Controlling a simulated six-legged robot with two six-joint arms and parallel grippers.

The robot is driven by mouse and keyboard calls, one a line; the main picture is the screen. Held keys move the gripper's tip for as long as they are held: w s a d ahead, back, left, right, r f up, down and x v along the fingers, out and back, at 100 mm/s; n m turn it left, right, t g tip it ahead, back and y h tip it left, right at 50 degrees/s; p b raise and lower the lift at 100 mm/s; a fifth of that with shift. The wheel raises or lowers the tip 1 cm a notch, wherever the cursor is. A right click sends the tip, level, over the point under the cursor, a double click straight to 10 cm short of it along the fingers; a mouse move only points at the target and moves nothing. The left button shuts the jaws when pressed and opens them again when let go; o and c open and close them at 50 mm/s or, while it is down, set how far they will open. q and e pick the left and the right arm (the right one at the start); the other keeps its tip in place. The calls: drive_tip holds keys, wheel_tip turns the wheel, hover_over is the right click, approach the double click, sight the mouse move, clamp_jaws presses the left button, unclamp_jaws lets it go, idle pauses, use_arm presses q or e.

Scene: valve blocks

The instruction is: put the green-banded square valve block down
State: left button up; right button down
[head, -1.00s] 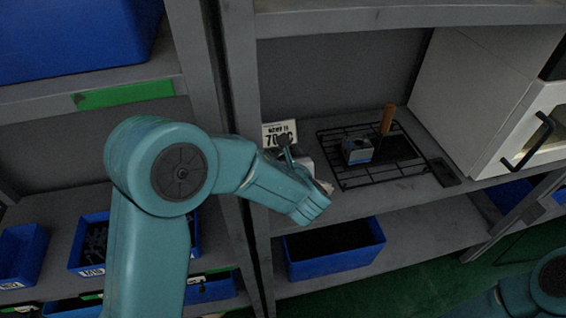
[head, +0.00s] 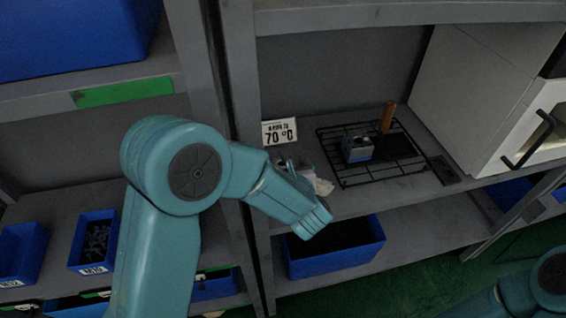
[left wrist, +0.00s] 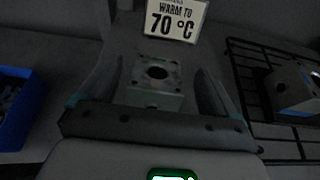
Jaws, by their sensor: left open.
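In the left wrist view, a grey square valve block (left wrist: 155,88) with a round hole in its top sits upright between the two fingers of my left gripper (left wrist: 158,75). The fingers are open, one on each side of it. In the head view my left gripper (head: 292,168) is at the shelf in front of the sign, mostly hidden by my own wrist, and the block cannot be made out clearly there. My right gripper is not in view.
A sign reading 70 °C (head: 279,132) stands behind the block. A black wire rack (head: 347,181) to the right holds a blue-banded block (head: 357,149) and a wooden-handled tool (head: 387,117). A white cabinet (head: 470,85) stands further right. A blue bin (head: 335,262) is below.

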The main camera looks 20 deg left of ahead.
use_arm(q)
drive_tip(key=v, duration=1)
